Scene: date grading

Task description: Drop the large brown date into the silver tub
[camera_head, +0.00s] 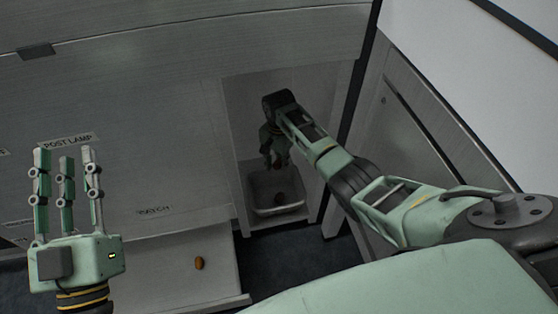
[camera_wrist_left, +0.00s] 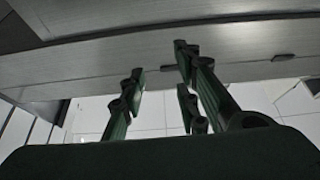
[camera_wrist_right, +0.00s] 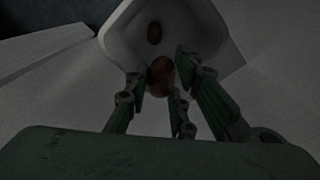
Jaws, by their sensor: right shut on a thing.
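The large brown date (camera_wrist_right: 160,76) is between the fingertips of my right gripper (camera_wrist_right: 165,88), which is shut on it. In the head view the right gripper (camera_head: 275,158) hangs above the silver tub (camera_head: 262,208), and the held date shows as a small reddish spot (camera_head: 285,165). The tub stands in a recess, and its pale rim (camera_wrist_right: 118,40) shows in the right wrist view. Another dark date (camera_wrist_right: 155,33) lies inside the tub. My left gripper (camera_head: 64,155) is raised at the left, fingers spread and empty.
A lone orange-brown date (camera_head: 199,263) lies on the grey ledge (camera_head: 170,275) at the lower middle. A panel with printed labels, including "POST LAMP" (camera_head: 68,141), fills the left. Recess walls (camera_head: 340,130) stand close around my right arm.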

